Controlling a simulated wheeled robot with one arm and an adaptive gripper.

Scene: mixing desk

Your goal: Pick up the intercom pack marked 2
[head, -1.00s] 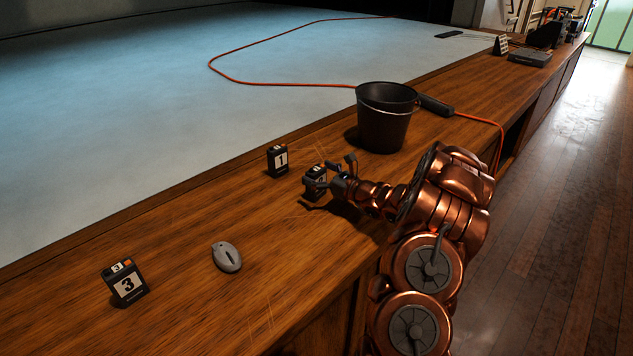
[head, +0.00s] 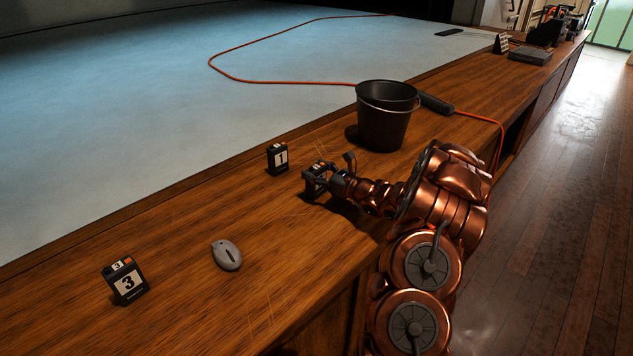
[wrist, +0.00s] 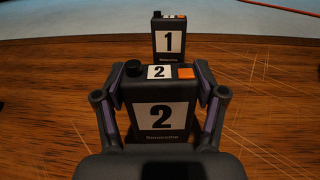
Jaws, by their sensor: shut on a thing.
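The intercom pack marked 2 (wrist: 160,116) is a small black box with white number labels and an orange patch on top. It stands upright between the fingers of my gripper (wrist: 160,100) in the wrist view. The fingers are shut on its two sides. In the head view my gripper (head: 318,180) largely covers the pack. The intercom pack marked 1 (head: 277,159) stands just behind it and apart, also seen in the wrist view (wrist: 169,38). The intercom pack marked 3 (head: 125,281) stands at the front left. I cannot tell whether pack 2 touches the desk.
A grey mouse (head: 226,255) lies on the wooden desk (head: 190,310) near pack 3. A black bucket (head: 385,125) stands behind my gripper to the right. An orange cable (head: 300,85) runs over the pale surface beyond. The desk between mouse and gripper is clear.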

